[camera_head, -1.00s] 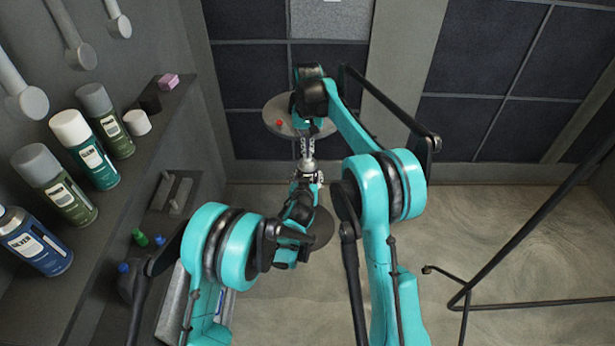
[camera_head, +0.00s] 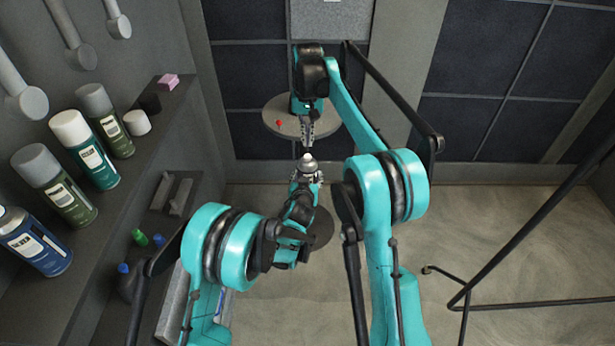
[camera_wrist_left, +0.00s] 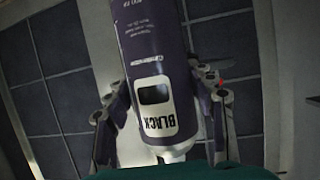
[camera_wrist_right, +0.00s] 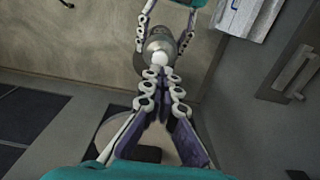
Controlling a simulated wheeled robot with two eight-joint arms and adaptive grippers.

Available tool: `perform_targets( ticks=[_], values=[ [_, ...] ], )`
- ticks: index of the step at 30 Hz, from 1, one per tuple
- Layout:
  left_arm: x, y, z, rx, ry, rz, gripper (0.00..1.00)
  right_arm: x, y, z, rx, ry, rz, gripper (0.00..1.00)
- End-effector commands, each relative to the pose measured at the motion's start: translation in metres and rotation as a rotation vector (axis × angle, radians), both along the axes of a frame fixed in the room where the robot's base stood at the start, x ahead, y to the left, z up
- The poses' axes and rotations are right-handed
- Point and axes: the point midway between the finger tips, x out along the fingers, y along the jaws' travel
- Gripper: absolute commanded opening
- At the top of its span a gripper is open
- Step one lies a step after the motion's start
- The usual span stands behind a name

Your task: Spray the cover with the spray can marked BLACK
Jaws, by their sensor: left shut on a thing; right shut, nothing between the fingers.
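The spray can marked BLACK (camera_wrist_left: 145,40) is a dark purple can with a white label, filling the middle of the left wrist view. My left gripper (camera_head: 305,180) is shut around it. In the head view the can's silver top and pale nozzle (camera_head: 308,160) point up toward the camera. My right gripper (camera_head: 308,142) is shut and empty, its fingertips just beyond the nozzle with a small gap. In the right wrist view its closed fingers (camera_wrist_right: 160,80) point at the nozzle (camera_wrist_right: 160,59). I cannot make out the cover for certain.
A round grey stand (camera_head: 273,125) with a small red item (camera_head: 279,123) is behind my right gripper. Several spray cans, one of them blue (camera_head: 35,243), stand on the left shelf (camera_head: 130,180). A black metal frame (camera_head: 505,308) is at right. The floor between is clear.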

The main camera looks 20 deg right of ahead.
Motion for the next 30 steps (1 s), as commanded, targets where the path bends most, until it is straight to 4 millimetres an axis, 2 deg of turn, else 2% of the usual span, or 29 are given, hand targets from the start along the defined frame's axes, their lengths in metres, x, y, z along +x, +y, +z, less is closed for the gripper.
perform_targets(
  ticks=[5, 8, 19, 24, 30],
  values=[
    [0.000, 0.000, 0.000, 0.000, -0.001, 0.000, 0.20, 0.000, 0.000, 0.005, 0.000, 0.000, 0.000, 0.00],
    [0.000, 0.000, 0.000, 0.000, -0.001, 0.000, 0.20, 0.000, 0.000, 0.017, 0.000, 0.000, 0.000, 0.00],
    [0.000, 0.000, 0.000, 0.000, -0.001, 0.000, 0.20, 0.000, 0.000, 0.093, 0.000, 0.000, 0.000, 0.00],
    [0.000, 0.000, 0.000, 0.000, -0.001, 0.000, 0.20, 0.002, 0.000, 0.110, 0.000, 0.001, 0.000, 0.00],
    [0.000, 0.000, 0.000, 0.000, -0.001, 0.000, 0.20, 0.001, 0.000, 0.119, 0.000, 0.001, 0.000, 0.00]
  ],
)
